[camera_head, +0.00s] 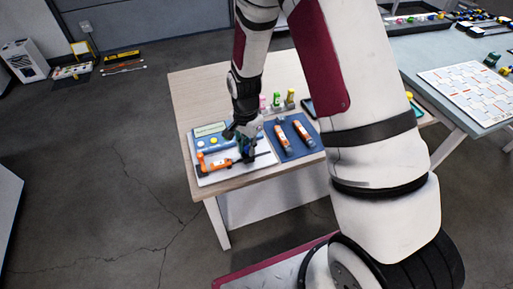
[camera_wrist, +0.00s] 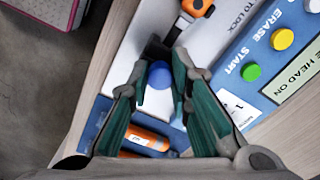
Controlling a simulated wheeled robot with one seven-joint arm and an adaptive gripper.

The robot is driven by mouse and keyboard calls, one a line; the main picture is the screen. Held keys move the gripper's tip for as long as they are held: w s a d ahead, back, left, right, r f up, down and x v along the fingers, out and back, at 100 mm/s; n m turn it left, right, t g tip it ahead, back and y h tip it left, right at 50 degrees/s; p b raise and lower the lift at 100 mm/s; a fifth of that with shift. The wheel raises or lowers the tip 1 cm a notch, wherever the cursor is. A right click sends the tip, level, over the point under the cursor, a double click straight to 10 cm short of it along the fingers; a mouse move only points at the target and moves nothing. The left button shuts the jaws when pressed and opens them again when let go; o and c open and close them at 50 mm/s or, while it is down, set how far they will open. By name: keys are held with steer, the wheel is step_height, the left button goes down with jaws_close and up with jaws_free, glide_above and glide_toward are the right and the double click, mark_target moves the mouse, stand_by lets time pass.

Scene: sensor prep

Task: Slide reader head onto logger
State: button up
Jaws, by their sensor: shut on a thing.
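My gripper (camera_wrist: 163,82) is low over the white plate (camera_head: 203,181) of the station, its green fingers closed around a round blue piece (camera_wrist: 159,75) with a dark part (camera_wrist: 157,48) beside it. This appears to be the reader head; the fingers hide much of it. An orange device (camera_head: 216,164) with dark ends, apparently the logger, lies on the plate left of my gripper; part of it shows at the top of the wrist view (camera_wrist: 197,7). I cannot tell whether the held piece touches it.
The station's blue panel (camera_wrist: 240,75) has several buttons and a "HEAD ON" label. Two orange devices (camera_head: 282,138) (camera_head: 304,134) lie on the blue mat to the right. Small coloured vials (camera_head: 276,99) stand behind. The table's front edge is close.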

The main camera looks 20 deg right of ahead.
steer(key=shift+a, duration=0.95)
steer(key=shift+w+a, duration=0.1)
steer(key=shift+a, duration=0.65)
steer(key=o, duration=0.8)
step_height(320, 180, up, 7)
steer(key=p, duration=0.3)
stand_by(0.7)
